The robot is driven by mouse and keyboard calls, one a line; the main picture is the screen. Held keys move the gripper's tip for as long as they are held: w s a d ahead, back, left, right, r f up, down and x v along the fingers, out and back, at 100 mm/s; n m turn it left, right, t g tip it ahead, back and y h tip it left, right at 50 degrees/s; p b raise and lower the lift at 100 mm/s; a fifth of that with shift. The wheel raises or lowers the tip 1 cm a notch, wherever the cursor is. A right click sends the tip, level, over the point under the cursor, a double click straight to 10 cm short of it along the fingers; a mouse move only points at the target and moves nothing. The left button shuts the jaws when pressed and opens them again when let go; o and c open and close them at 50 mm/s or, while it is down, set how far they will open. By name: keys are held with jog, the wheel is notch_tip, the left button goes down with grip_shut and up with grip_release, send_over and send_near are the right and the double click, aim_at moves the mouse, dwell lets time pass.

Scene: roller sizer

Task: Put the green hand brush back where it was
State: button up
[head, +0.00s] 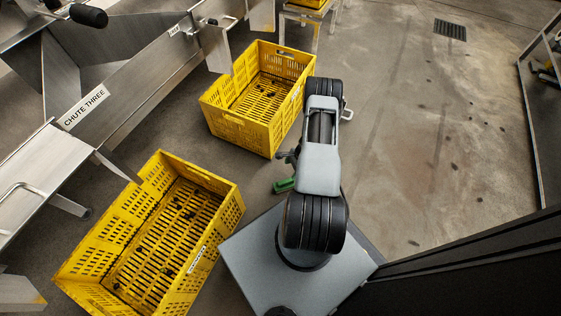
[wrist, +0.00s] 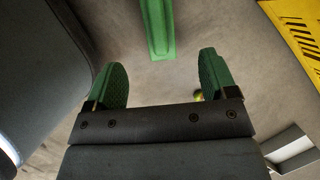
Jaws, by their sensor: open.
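The green hand brush (head: 284,185) lies on the concrete floor, just left of my arm and beside my base, between the two yellow crates. Part of it may be hidden under my arm in the head view. In the wrist view a long green piece of it (wrist: 158,28) shows at the top centre, beyond my fingertips and cut off by the frame edge. My gripper (wrist: 162,78) is open and empty, its two green-padded fingers apart, with the brush in line with the gap. The brush is not between the pads. In the head view my arm mostly hides the gripper.
A yellow crate (head: 236,123) stands beyond my arm, and another yellow crate (head: 76,262) stands at lower left. Both hold small dark bits. The metal chute labelled CHUTE THREE (head: 98,118) is at left. Open floor (head: 420,130) with a drain (head: 450,29) lies to the right.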

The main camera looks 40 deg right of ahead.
jog(key=w+a+r+n, duration=0.3)
jog(key=r+n, duration=0.1)
jog(key=r, duration=0.6)
jog(key=w+a+r+n+h, duration=0.1)
jog(key=w+a+r+n, duration=0.15)
jog(key=r, duration=0.75)
jog(key=w+a+r+n, duration=0.3)
jog(key=a+r+n, duration=0.1)
jog(key=r, duration=0.6)
jog(key=s+a+r+n+h, duration=0.1)
jog(key=s+a+r+n, duration=0.4)
jog(key=s+a+r, duration=0.1)
jog(key=s+a+r+n+t+h, duration=0.1)
jog(key=s+a+r+n+h, duration=0.1)
jog(key=s+a+r+n, duration=0.3)
jog(key=shift+s+a+r, duration=0.4)
jog(key=shift+s+r, duration=1.4)
jog(key=shift+r, duration=1.4)
jog(key=shift+n, duration=0.25)
